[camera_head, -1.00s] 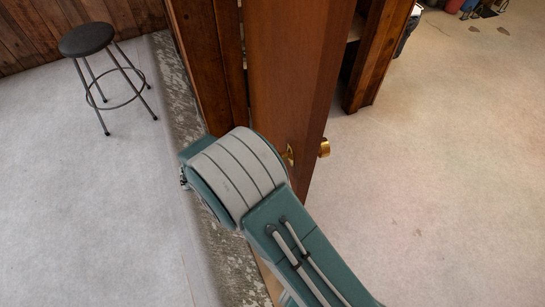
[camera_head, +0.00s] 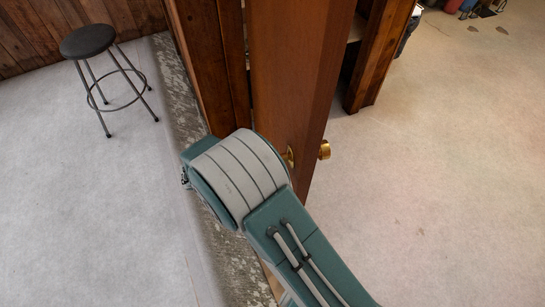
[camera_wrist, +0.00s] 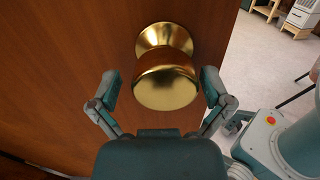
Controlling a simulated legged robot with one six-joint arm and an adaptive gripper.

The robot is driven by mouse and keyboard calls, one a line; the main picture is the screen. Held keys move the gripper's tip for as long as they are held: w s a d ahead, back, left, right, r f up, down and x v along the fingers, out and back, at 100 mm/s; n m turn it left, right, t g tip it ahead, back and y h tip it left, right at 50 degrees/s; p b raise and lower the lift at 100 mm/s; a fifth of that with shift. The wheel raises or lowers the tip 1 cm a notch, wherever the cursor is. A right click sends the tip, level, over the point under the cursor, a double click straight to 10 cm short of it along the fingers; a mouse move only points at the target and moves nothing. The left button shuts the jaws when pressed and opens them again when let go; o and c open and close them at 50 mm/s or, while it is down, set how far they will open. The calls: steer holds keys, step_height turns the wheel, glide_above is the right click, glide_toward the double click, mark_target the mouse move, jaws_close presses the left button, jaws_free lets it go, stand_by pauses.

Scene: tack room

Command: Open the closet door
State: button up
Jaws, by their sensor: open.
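The closet door (camera_head: 290,70) is a brown wooden door; in the head view it stands ajar, swung out from its frame, with a brass knob (camera_head: 324,150) on its right side and part of another knob on its left side. In the wrist view the door (camera_wrist: 60,60) fills the left and the brass knob (camera_wrist: 165,80) is large between my fingers. My gripper (camera_wrist: 160,88) is open, one finger on each side of the knob, with small gaps seen at both sides. In the head view my arm hides the gripper.
A black-topped stool (camera_head: 87,41) stands at the far left on pale floor. A wooden post (camera_head: 378,60) stands right of the door. A grey stone-like strip (camera_head: 180,100) runs along the floor left of the door frame. The floor (camera_head: 450,180) at right is clear.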

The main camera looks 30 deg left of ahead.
steer(key=shift+s, duration=0.1)
steer(key=shift+s+a, duration=0.2)
steer(key=shift+s, duration=0.05)
steer(key=v, duration=1.1)
steer(key=shift+a, duration=0.2)
steer(key=shift+s+f, duration=0.1)
steer(key=shift+s, duration=0.05)
